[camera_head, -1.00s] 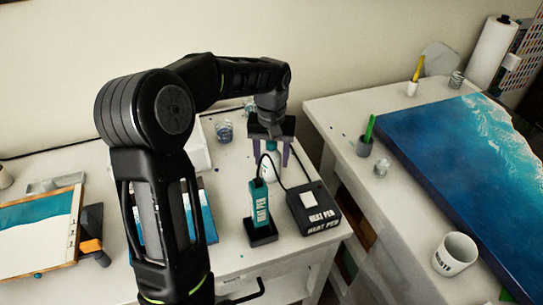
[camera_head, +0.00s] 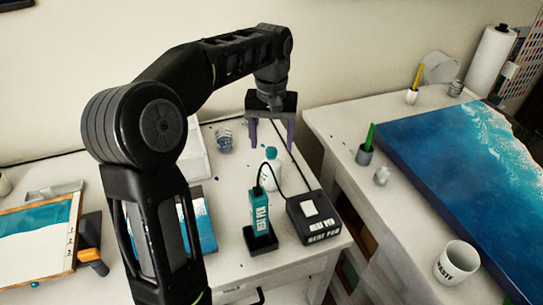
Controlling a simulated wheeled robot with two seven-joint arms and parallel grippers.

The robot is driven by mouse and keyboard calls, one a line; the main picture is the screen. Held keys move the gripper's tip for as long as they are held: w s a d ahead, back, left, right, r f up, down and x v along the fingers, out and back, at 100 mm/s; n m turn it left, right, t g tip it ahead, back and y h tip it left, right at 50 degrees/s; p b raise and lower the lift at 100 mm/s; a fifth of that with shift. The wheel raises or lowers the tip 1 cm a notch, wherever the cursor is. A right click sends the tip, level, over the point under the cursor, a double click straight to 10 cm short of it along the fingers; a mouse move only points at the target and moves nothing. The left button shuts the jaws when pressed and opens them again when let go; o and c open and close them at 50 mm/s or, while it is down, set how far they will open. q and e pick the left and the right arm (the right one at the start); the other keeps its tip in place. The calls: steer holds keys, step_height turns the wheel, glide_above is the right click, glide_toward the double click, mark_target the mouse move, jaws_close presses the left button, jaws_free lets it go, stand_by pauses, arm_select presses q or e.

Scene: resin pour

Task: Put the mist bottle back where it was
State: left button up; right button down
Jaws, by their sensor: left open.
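The mist bottle (camera_head: 270,172), white with a teal top, stands upright on the left table, behind the teal heat pen. Its lower part is partly hidden by the pen and its cable. My left gripper (camera_head: 271,146) is open and empty, with its two purple-grey fingers pointing down, above and a little behind the bottle. The fingertips appear clear of it. My right gripper is not in view.
The heat pen (camera_head: 260,215) stands in its holder close in front of the bottle, its black box (camera_head: 313,217) to the right. A gap separates this table from the right table with the blue panel (camera_head: 440,170).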

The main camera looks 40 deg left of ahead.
arm_select(q)
step_height(320, 180, up, 3)
steer(key=shift+r+p, duration=0.1)
steer(key=shift+p, duration=0.95)
steer(key=shift+r, duration=0.15)
steer(key=shift+d, duration=0.1)
